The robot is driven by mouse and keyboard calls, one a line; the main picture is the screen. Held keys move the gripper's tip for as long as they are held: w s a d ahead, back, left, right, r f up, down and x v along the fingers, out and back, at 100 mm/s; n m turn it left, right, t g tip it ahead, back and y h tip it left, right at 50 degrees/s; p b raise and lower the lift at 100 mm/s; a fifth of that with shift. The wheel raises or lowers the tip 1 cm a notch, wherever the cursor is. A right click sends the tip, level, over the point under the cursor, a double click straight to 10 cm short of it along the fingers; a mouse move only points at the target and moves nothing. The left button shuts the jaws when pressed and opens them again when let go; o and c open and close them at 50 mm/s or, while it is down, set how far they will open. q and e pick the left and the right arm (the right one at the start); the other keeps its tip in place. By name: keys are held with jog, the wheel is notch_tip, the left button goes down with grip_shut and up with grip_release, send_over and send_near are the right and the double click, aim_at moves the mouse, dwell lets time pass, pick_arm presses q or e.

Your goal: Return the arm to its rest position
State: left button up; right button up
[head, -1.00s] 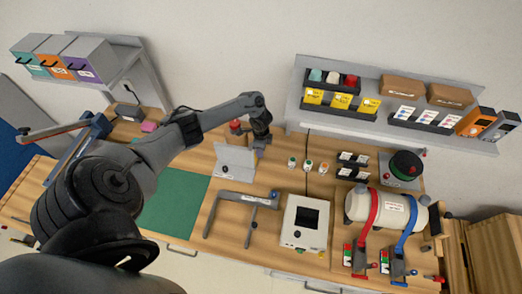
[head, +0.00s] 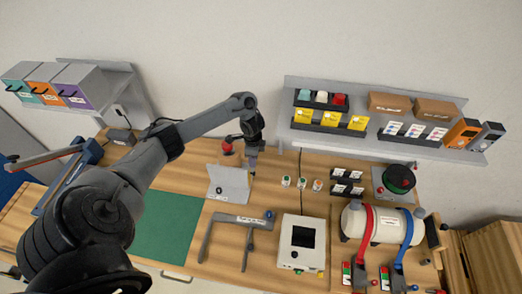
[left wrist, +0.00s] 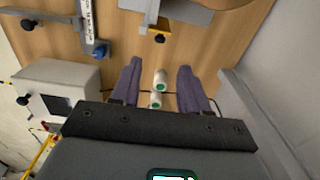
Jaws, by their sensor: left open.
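My left arm crosses the head view from the lower left, over the wooden bench (head: 180,268). Its gripper (head: 252,163) points down beside the upright grey panel (head: 232,186), left of the small bottles (head: 302,184). In the left wrist view the gripper (left wrist: 158,82) has its two dark fingers spread apart, with nothing held between them. Two white bottles with green markings (left wrist: 159,78) appear in the gap between the fingers, on the bench beyond; I cannot tell the exact distance. My right gripper is in neither view.
A grey shelf (head: 300,82) with bins and boxes runs along the wall behind the gripper. A white box with a dark screen (head: 302,262), a grey clamp (head: 238,219) and a strapped white cylinder (head: 384,224) occupy the bench front. The green mat (head: 166,226) is bare.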

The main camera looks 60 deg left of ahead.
pick_arm(q)
jog(key=d+f+t, duration=0.1)
jog(key=d+f, duration=0.1)
jog(key=d, duration=0.5)
jog(key=d+f+m+t, duration=0.1)
jog(key=d+f, duration=0.1)
jog(key=d, duration=0.6)
jog(key=w+d+f+m+t, duration=0.1)
jog(key=d+f, duration=0.1)
jog(key=d, duration=0.6)
jog(key=shift+t, duration=0.4)
jog(key=shift+n+t, duration=0.3)
jog(key=shift+t, duration=0.1)
jog(key=d, duration=0.1)
jog(key=s+d+r, duration=0.1)
jog(key=d, duration=0.1)
jog(key=s+d, duration=0.1)
jog(key=d, duration=0.1)
jog(key=shift+d+r, duration=0.25)
jog(key=shift+r, duration=0.05)
jog(key=s+d+r+n, duration=0.2)
jog(key=s+r+n, duration=0.1)
jog(key=s+r, duration=0.3)
jog(key=s+d+r+n+g, duration=0.1)
jog(key=s+d+r+n, duration=0.1)
jog(key=s+r+n, duration=0.2)
jog(key=s+r, duration=0.2)
jog(key=s, duration=0.2)
jog(key=shift+s, duration=0.25)
